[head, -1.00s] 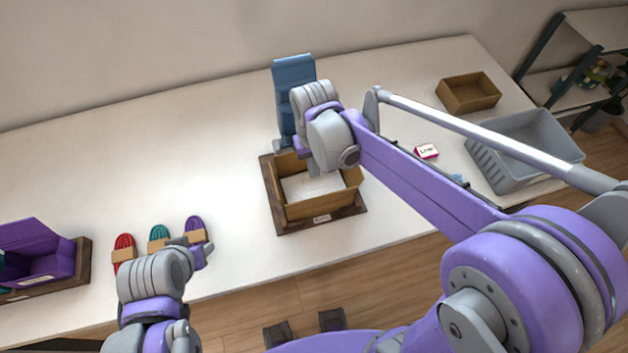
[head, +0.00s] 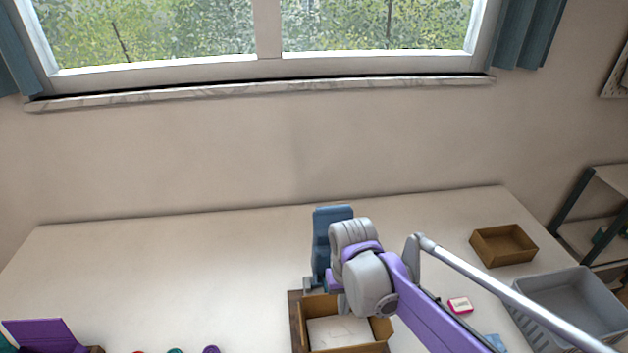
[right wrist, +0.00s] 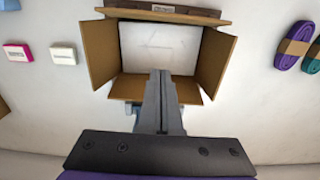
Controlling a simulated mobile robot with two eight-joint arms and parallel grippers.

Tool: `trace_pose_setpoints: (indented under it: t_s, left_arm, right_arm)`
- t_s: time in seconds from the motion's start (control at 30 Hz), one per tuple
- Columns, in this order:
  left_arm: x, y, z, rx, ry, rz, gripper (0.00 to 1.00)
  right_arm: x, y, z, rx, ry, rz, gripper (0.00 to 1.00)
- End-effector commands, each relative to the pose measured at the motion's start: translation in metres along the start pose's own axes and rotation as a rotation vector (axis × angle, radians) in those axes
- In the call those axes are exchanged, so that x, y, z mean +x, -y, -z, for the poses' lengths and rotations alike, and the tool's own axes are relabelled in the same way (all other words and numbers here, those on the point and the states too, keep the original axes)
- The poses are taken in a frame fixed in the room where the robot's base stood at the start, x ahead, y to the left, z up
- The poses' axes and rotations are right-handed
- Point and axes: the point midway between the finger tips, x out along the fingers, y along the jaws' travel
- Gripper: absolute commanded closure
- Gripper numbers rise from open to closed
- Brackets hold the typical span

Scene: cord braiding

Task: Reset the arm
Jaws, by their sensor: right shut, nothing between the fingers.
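My right gripper (head: 342,302) hangs over the open cardboard box (head: 318,306) on the table. In the right wrist view its fingers (right wrist: 160,76) are together with nothing between them, above the near side of the box (right wrist: 99,52). A white sheet or pad (right wrist: 150,45) lies in the box. In the head view the wrist hides part of the box and of the blue stand (head: 332,222) behind it. My left gripper is out of view.
A brown tray (head: 503,245) and a grey bin (head: 572,300) are at the right. A small pink and white box (head: 460,305) lies between. A purple container (head: 42,336) is at lower left. Banded cords (right wrist: 292,46) show in the right wrist view. The table's back left is clear.

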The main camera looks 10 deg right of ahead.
Motion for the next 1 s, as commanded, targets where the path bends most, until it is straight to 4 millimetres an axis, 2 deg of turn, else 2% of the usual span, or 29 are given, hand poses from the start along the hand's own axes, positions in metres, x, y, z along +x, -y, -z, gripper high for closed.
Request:
trace_pose_setpoints:
  t_s: [0.17, 0.27, 0.4, 0.63, 0.8, 1.0]
  left_arm:
    - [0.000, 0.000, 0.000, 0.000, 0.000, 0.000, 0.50]
    - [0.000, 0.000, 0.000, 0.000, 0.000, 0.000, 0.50]
    - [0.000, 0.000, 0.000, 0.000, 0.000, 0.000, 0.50]
    - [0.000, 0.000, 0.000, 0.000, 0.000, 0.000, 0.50]
    - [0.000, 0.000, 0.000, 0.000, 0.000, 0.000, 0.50]
    - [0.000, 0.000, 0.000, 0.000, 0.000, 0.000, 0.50]
  right_arm:
    - [-0.004, -0.006, -0.009, 0.004, -0.032, 0.004, 1.00]
    - [-0.009, -0.016, -0.026, 0.009, -0.094, 0.009, 1.00]
    - [-0.011, -0.034, -0.059, 0.019, -0.222, 0.014, 1.00]
    - [-0.002, -0.054, -0.103, 0.030, -0.417, 0.003, 1.00]
    - [0.006, -0.061, -0.118, 0.034, -0.495, -0.007, 1.00]
    - [0.008, -0.062, -0.121, 0.034, -0.515, -0.010, 1.00]
